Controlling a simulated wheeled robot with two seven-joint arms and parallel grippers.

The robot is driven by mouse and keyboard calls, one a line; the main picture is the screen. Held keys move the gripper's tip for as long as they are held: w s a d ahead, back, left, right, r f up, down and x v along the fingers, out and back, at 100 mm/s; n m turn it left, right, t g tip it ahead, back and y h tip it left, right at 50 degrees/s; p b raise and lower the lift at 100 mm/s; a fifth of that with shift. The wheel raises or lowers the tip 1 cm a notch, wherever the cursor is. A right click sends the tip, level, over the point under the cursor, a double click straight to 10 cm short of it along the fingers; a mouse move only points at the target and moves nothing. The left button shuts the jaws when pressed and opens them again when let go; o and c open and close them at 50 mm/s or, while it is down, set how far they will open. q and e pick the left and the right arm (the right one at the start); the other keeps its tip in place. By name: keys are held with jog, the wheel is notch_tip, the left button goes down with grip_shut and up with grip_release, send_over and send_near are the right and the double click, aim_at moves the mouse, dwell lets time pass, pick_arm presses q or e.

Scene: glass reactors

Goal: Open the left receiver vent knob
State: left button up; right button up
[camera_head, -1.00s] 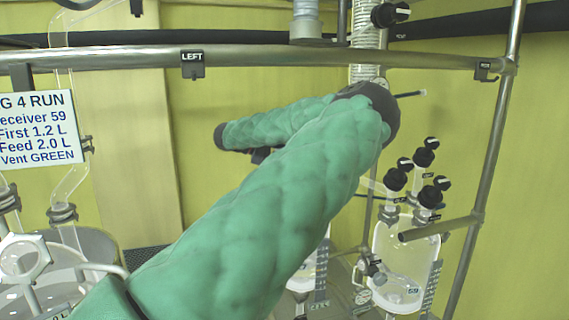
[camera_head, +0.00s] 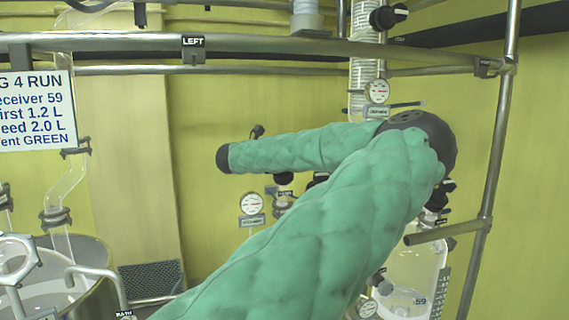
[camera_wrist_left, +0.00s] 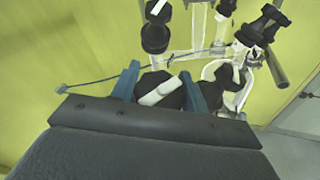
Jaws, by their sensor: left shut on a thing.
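In the left wrist view, the two blue fingers of my left gripper (camera_wrist_left: 168,90) stand on either side of a black knob with a white bar (camera_wrist_left: 160,93) and are shut on it. The bar lies tilted across the knob's face. No readable label shows on this knob, so I cannot tell its name from the picture. In the head view my green-sleeved arm crosses the middle and my left gripper's fingers are not visible. A glass receiver marked 59 (camera_head: 425,268) stands at the right, its top valves mostly hidden behind my arm.
Other black knobs (camera_wrist_left: 155,38) are close above the held one, with more at the right (camera_wrist_left: 265,24). A thin metal rod (camera_wrist_left: 90,82) lies left of the fingers. A rail with a LEFT tag (camera_head: 193,48), a round gauge (camera_head: 251,203) and an upright post (camera_head: 497,140) surround my arm.

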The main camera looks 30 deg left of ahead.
pick_arm(q)
jog(key=shift+r, duration=0.15)
pick_arm(e)
jog(key=shift+w+a+r, duration=0.15)
jog(key=shift+w+r, duration=0.05)
jog(key=shift+r, duration=0.1)
pick_arm(q)
jog(key=o, duration=0.9)
jog(key=shift+o, duration=0.5)
pick_arm(e)
jog(key=shift+w, duration=0.1)
jog(key=shift+f, duration=0.1)
pick_arm(q)
jog(key=shift+s+a, duration=0.1)
jog(key=shift+s, duration=0.05)
jog(key=shift+s+a+f+b, duration=0.1)
jog(key=shift+s+f+b, duration=0.15)
jog(key=shift+b, duration=0.2)
jog(key=b+v, duration=0.3)
jog(key=v, duration=0.3)
jog(key=shift+s+r, duration=0.2)
jog(key=shift+s, duration=0.25)
pick_arm(e)
jog(key=w+a+r, duration=0.2)
jog(key=a+r, duration=0.1)
jog(key=r, duration=0.4)
jog(key=shift+w+r+g, duration=0.3)
jog(key=shift+w, duration=0.05)
